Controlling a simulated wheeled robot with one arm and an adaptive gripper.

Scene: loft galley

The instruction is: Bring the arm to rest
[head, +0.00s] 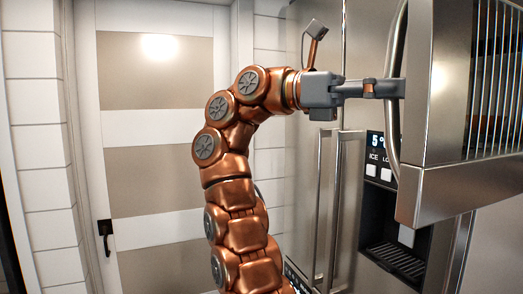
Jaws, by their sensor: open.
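My copper-coloured arm rises through the middle of the head view and bends right at the top. My gripper (386,88) is grey and reaches right, its fingers at the curved metal handle (394,130) of a steel-framed door (436,105). The gripper is open and holds nothing that I can see. The fingertips overlap the handle in the picture; I cannot tell whether they touch it or sit around it. The door stands out toward me at the right, with a striped glass panel.
Behind stands a tall steel fridge (358,60) with two long vertical handles (326,210) and an ice dispenser (395,235). A panelled door (160,130) with a black handle (105,232) is at the left, beside a white tiled wall (36,150). Space left of my arm looks clear.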

